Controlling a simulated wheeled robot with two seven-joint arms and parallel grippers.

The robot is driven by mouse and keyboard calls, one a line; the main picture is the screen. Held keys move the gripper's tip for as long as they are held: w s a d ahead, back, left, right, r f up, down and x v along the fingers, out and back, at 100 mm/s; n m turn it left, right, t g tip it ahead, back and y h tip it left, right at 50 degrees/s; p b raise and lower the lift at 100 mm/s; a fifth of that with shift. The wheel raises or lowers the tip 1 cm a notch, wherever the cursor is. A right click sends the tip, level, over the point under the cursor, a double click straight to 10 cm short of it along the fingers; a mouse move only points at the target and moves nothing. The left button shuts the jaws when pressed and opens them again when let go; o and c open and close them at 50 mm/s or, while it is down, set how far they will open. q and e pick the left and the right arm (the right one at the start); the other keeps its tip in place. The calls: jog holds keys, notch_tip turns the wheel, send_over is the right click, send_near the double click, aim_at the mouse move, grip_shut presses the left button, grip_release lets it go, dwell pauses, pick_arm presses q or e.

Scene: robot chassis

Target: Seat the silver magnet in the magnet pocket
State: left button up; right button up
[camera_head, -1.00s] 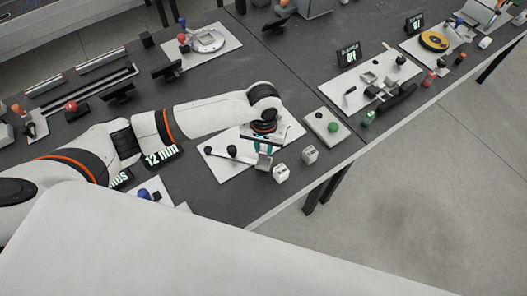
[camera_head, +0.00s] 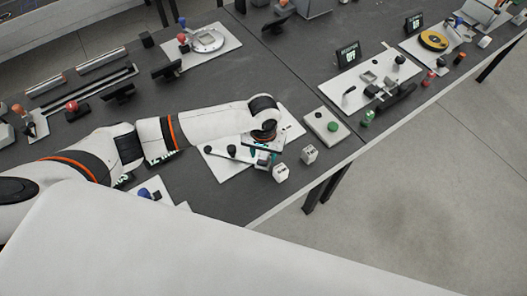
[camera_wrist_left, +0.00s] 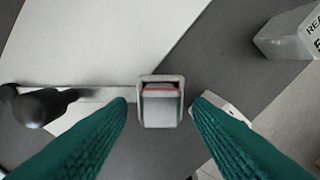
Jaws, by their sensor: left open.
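In the left wrist view, a silver block (camera_wrist_left: 160,109) with a thin red edge sits inside a grey square frame (camera_wrist_left: 145,82), which looks like the magnet and its pocket. How deep the block sits cannot be told. My left gripper (camera_wrist_left: 160,108) is open, with one green finger on each side of the frame and a gap on both sides. In the head view my left gripper (camera_head: 263,156) is low over the front edge of a white plate (camera_head: 228,170), and my wrist hides part of that plate. My right gripper is not in view.
Two small pale blocks, a left one (camera_head: 280,173) and a right one (camera_head: 309,154), stand by the table's front edge. A black-knobbed lever (camera_wrist_left: 40,106) lies left of the frame. A plate with a green button (camera_head: 333,127) is to the right.

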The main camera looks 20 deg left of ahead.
aim_at(264, 156)
pick_arm(q)
notch_tip(264, 156, up, 12)
jog(key=shift+r+b, duration=0.15)
jog(key=shift+b, duration=0.25)
dwell(0.5)
